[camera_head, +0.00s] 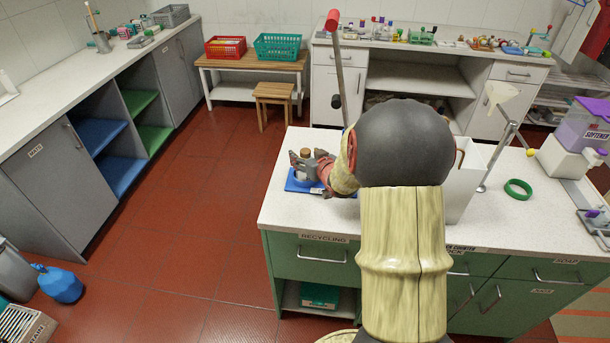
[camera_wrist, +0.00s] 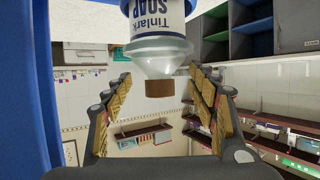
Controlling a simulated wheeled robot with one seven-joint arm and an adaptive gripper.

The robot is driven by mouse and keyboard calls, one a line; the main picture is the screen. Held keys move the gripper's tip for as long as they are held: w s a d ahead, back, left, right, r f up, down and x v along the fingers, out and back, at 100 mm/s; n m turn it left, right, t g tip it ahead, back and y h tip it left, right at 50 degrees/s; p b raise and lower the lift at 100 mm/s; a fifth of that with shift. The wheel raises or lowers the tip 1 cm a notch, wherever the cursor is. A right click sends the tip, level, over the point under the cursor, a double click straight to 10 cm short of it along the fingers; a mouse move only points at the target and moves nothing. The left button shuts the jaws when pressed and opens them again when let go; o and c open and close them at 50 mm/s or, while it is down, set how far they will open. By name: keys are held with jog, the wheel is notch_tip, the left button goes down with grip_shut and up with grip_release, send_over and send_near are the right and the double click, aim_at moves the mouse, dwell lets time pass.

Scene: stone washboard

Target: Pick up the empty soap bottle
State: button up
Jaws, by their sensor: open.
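The soap bottle (camera_wrist: 160,55) is clear with a brown cork and a white and dark blue label reading "Tinlark SOAP". It appears cork-down in the wrist view, where the room also looks upside down. In the head view a small bottle with a brown top (camera_head: 306,154) stands upright at a blue tray (camera_head: 296,186) on the white counter. My gripper (camera_wrist: 160,88) is open, with its fingers on either side of the bottle's neck and cork and gaps visible on both sides. My arm hides part of the counter behind it.
A white bin-like container (camera_head: 461,180) stands right of my arm on the counter. A green ring (camera_head: 518,189) and a purple-topped softener dispenser (camera_head: 580,138) are farther right. The counter's left edge is close to the tray. A blue surface (camera_wrist: 28,90) fills the wrist view's left side.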

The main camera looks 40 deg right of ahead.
jog(key=shift+w+d+f, duration=0.15)
jog(key=shift+w, duration=0.2)
jog(key=shift+c, duration=0.6)
jog(key=c, duration=1.1)
jog(key=shift+c, duration=0.3)
